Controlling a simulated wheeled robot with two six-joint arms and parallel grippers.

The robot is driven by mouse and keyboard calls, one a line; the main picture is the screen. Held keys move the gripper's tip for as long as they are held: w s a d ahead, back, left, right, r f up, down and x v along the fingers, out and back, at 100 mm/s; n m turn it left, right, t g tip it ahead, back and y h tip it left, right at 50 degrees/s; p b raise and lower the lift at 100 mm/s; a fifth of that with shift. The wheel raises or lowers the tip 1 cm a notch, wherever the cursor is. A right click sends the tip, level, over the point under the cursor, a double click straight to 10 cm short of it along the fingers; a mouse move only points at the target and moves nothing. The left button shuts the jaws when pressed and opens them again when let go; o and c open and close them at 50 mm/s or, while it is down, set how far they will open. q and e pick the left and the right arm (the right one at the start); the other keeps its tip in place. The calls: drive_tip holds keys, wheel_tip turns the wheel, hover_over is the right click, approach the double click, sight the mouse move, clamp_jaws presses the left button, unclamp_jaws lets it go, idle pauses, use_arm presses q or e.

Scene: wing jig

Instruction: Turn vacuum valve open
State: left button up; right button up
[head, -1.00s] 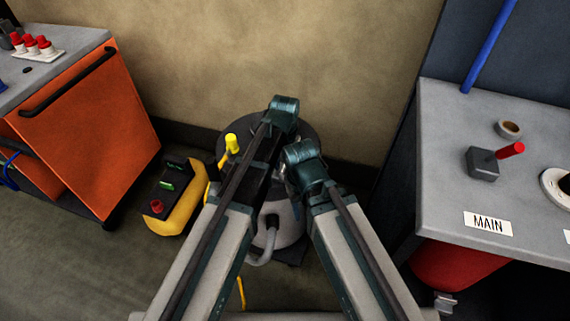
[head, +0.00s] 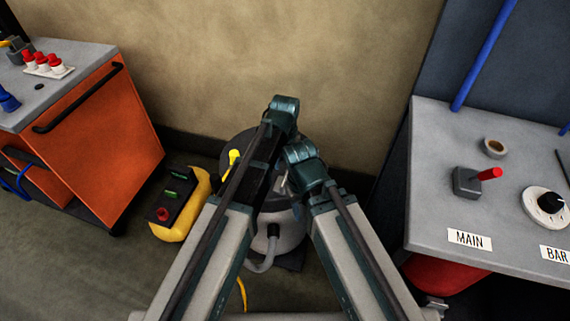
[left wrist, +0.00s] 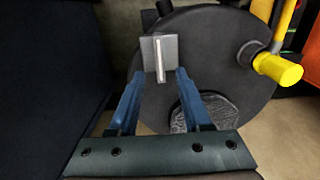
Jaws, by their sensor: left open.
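A small grey box with a red lever (head: 487,174) stands on the right bench behind a MAIN label (head: 470,239). The lever leans up to the right. A white round gauge (head: 545,206) with a black centre is beside it, near a BAR label. I cannot tell for sure which part is the vacuum valve. My left gripper (left wrist: 160,72) is open with blue fingers in the left wrist view, over a dark round lid (left wrist: 215,45). A grey square plate with a pale bar (left wrist: 153,52) shows beyond its fingertips. My right gripper is hidden in the head view.
A grey drum (head: 280,232) with a hose stands under my arms. A yellow and black case (head: 182,203) is left of it. An orange cabinet (head: 95,140) stands at left, and the grey bench (head: 440,150) at right.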

sight(285, 178)
use_arm(q)
wheel_tip(285, 178, up, 6)
drive_tip(key=p, duration=0.5)
drive_tip(key=shift+r, duration=0.15)
drive_tip(key=s+a+r+p, duration=0.1)
drive_tip(key=s+a, duration=0.2)
drive_tip(key=s, duration=0.5)
drive_tip(key=s+a+r+y+p, duration=0.1)
drive_tip(key=s+a, duration=0.2)
drive_tip(key=s, duration=0.5)
drive_tip(key=shift+s+a+r+p, duration=0.25)
drive_tip(key=shift+r+p, duration=0.1)
